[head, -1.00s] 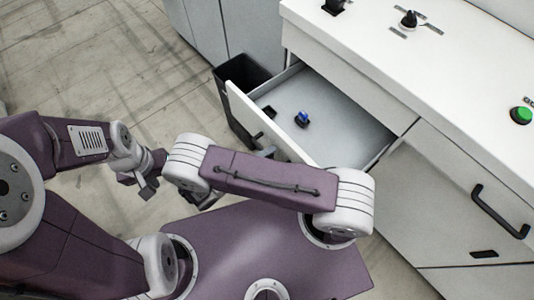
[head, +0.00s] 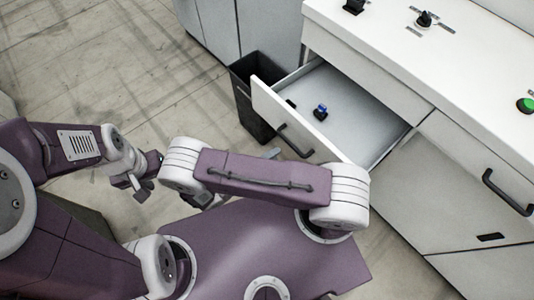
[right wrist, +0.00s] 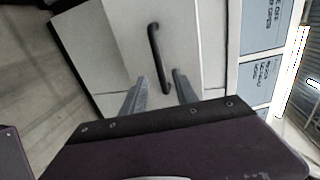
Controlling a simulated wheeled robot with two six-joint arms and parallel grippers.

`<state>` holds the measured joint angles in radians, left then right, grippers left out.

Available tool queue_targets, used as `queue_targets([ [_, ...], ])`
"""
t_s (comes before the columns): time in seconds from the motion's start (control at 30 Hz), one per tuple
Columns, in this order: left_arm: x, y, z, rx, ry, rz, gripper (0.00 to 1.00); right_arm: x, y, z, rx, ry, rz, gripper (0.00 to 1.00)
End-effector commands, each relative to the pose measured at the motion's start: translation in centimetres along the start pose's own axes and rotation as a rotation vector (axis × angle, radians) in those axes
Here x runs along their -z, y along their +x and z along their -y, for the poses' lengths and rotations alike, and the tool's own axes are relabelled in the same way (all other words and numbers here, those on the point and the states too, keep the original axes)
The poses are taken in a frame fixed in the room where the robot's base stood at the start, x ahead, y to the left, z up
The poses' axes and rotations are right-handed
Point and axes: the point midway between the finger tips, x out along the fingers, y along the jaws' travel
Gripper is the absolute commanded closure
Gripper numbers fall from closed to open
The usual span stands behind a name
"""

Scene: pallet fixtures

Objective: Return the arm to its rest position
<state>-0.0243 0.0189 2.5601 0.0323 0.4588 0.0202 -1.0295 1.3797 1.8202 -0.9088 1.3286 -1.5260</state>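My right gripper (head: 272,153) is mostly hidden behind my arm link in the head view; one grey fingertip shows beside the front of the open drawer (head: 265,105). In the right wrist view its two fingers (right wrist: 158,84) are spread apart with nothing held. A dark bar handle (right wrist: 154,50) on a white panel lies beyond the fingertips, apparently clear of them. The drawer's own handle (head: 293,142) shows in the head view. My left gripper (head: 142,184) hangs at the left, above the floor, away from the cabinet; its opening is unclear.
A blue-and-black part (head: 320,112) lies in the drawer. The white counter (head: 400,50) carries black knobs and a green button (head: 526,105). A black bin (head: 252,120) stands beside the drawer. The floor (head: 110,60) at upper left is clear.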

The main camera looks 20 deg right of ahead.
Motion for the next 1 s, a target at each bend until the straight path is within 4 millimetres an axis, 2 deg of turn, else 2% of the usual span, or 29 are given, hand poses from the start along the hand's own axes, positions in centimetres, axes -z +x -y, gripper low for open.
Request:
queue_targets([
  [0.5, 0.0, 0.0, 0.0, 0.000, 0.000, 0.000, 0.64, 0.1, 0.0, 0.0, 0.000, 0.000, -0.001, 0.65],
  [0.63, 0.0, 0.0, 0.0, 0.000, 0.000, 0.000, 0.64, -0.2, 1.0, 0.7, -0.017, 0.035, -0.059, 0.65],
  [0.73, 0.0, 0.0, 0.0, 0.000, 0.000, 0.000, 0.64, -2.2, 2.2, 3.8, -0.088, 0.176, -0.175, 0.65],
  [0.8, 0.0, 0.0, 0.0, 0.000, 0.000, 0.000, 0.64, -2.3, 3.7, 7.3, -0.130, 0.292, -0.296, 0.65],
  [0.87, 0.0, 0.0, 0.0, 0.000, 0.000, 0.000, 0.64, -1.3, 4.9, 9.8, -0.181, 0.401, -0.418, 0.65],
  [0.9, 0.0, 0.0, 0.0, 0.000, 0.000, 0.000, 0.64, -0.3, 5.6, 11.2, -0.218, 0.500, -0.509, 0.65],
  [1.0, 0.0, 0.0, 0.0, 0.000, 0.000, 0.000, 0.64, 2.8, 6.3, 13.8, -0.300, 0.828, -0.758, 0.65],
])
